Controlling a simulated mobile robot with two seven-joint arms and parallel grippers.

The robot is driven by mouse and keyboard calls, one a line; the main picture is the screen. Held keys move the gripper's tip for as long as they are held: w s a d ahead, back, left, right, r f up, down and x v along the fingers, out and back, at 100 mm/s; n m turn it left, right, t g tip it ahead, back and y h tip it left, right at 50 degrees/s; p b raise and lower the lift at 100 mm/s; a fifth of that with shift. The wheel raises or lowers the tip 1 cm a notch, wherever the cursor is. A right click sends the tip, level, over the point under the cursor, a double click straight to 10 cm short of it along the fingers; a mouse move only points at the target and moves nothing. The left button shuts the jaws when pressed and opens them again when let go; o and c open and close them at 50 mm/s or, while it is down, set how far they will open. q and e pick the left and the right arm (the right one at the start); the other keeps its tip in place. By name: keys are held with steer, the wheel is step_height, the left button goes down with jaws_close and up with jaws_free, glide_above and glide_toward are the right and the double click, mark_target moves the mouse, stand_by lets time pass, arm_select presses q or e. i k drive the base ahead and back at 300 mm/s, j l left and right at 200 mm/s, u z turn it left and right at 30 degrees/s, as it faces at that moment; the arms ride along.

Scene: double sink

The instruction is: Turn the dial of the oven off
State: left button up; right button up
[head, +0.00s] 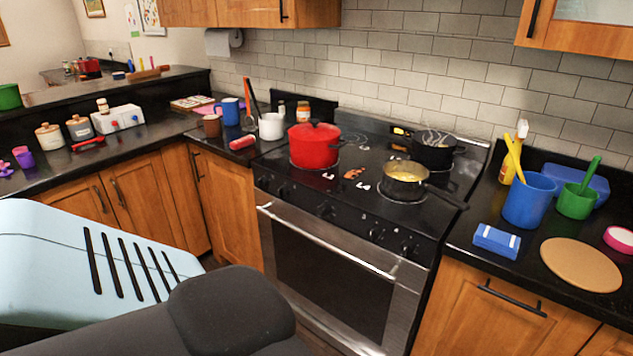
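The oven (330,275) stands in the middle of the head view, with a black front, a steel handle and a dark window door. Its black front panel carries several dark dials, among them a middle dial (325,210), a left dial (283,190) and a right dial (408,248). The dials are small and dark, so I cannot tell which is turned on. Neither of my grippers is in view.
On the cooktop stand a red pot (314,146), a steel saucepan (405,186) whose handle reaches over the front right edge, and a dark pan (434,153). The right counter holds a blue container (529,200) and a round board (580,264). Cabinets flank the oven.

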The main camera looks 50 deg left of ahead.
mark_target(324, 211)
steer(key=j, duration=0.85)
steer(key=i+j, duration=0.1)
steer(key=j, duration=0.8)
